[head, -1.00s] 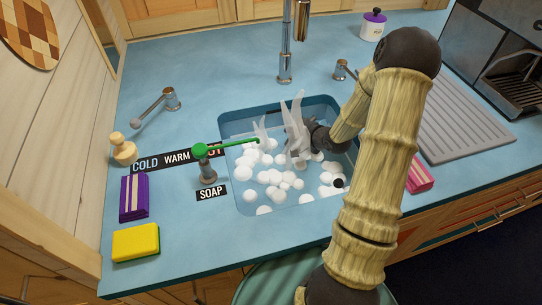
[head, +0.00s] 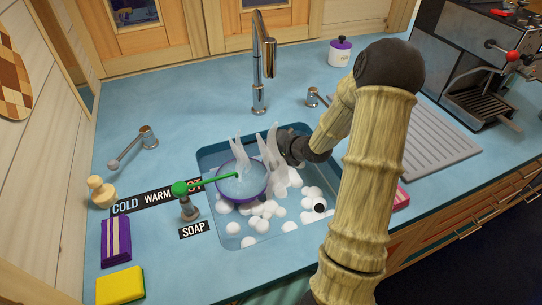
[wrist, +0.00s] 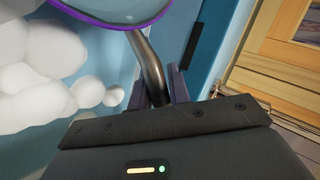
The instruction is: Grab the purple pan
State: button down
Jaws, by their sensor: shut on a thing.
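The purple pan (head: 242,183) is in the sink (head: 209,155) in the head view, its round purple rim above the suds. Its inside looks pale blue. In the wrist view the purple rim (wrist: 112,27) shows at the top, and its curved metal handle (wrist: 149,65) runs down between my fingers. My gripper (wrist: 158,88) is shut on that handle. In the head view my dark wrist (head: 293,148) reaches into the sink from the right; pale spiky shapes hide the fingertips and handle.
White suds (head: 268,209) fill the sink. A tall metal faucet (head: 260,65) stands behind. A purple sponge (head: 116,240) and yellow sponge (head: 120,286) lie left; a drying rack (head: 425,145) is right.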

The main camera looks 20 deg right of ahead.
notch_tip(320, 180, up, 12)
jog(key=p, duration=0.4)
jog(key=shift+f, duration=0.25)
jog(key=shift+w, duration=0.1)
